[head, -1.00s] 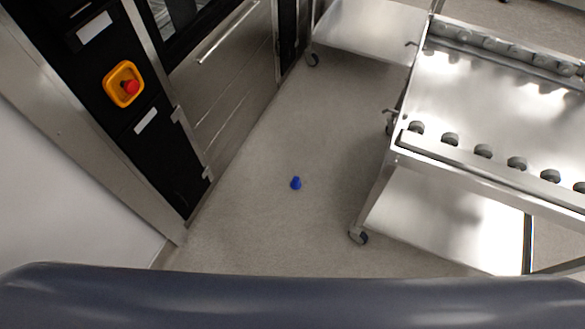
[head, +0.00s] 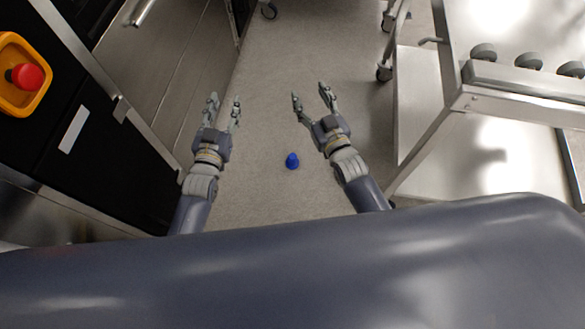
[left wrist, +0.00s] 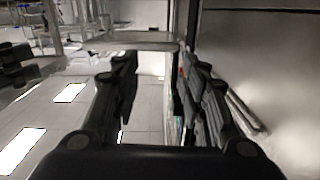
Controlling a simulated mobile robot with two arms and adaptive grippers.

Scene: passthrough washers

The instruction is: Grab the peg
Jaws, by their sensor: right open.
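The blue peg (head: 292,160) is on the grey floor in the head view, below and between my two hands. My left gripper (head: 222,98) is to the left of the peg and higher in the picture, apart from it, with its fingers spread and nothing between them. My right gripper (head: 311,90) is to the right and higher in the picture, open and empty. In the left wrist view my left gripper's fingers (left wrist: 155,80) stand apart with a gap between them. The peg is not visible in the left wrist view.
A black and steel washer front with a red button (head: 26,77) on a yellow plate stands on the left. A steel trolley (head: 520,85) with grey rollers stands on the right. The floor (head: 275,60) between them is clear apart from the peg.

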